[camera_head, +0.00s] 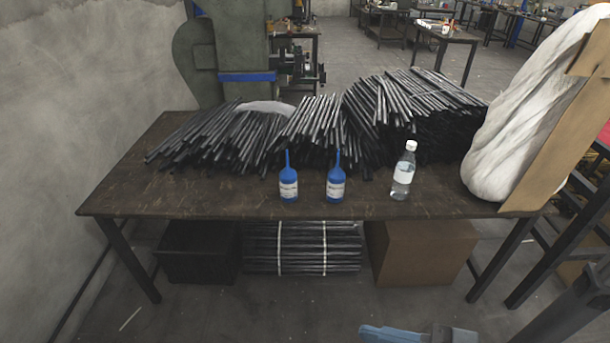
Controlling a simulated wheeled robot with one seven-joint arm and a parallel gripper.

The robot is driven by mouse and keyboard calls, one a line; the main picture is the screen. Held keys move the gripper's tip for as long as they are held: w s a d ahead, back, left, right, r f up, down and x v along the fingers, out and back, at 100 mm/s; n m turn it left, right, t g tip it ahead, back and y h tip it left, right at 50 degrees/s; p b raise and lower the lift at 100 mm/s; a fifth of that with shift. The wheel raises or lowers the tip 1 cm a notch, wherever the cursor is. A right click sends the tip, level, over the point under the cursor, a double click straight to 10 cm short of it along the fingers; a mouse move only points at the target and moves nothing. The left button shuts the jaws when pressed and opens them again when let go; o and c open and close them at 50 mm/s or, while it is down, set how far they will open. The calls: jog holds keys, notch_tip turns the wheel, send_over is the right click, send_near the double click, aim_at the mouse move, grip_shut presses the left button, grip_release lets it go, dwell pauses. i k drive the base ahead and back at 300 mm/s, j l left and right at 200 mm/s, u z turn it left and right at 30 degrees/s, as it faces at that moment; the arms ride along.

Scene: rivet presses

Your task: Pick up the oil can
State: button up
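Two blue bottles with long thin spouts and white labels stand upright on the wooden table near its front edge. They look like oil cans. The left blue oil can (288,178) and the right blue oil can (336,178) look alike and stand apart from each other, with a gap of bare wood between them. Nothing touches or covers them from the front. Blue and grey parts of my arm show at the bottom right, below and in front of the table. My gripper's fingers do not show.
The table (150,190) carries piles of black rods (310,125) just behind the oil cans. A clear bottle (403,172) with a white cap stands to their right. A large white fibre bundle (520,110) fills the right end. Bare wood lies in front and at the left.

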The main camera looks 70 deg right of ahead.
aim_at(288, 177)
jog(key=j+z, duration=0.15)
jog(key=z, duration=0.25)
jog(key=j+z, duration=0.1)
jog(key=z, duration=0.3)
jog(key=k+j+z, duration=0.1)
jog(key=z, duration=0.35)
jog(key=i+l+z, duration=0.15)
jog(key=i, duration=0.15)
jog(key=i+l+z, duration=0.15)
jog(key=i, duration=0.2)
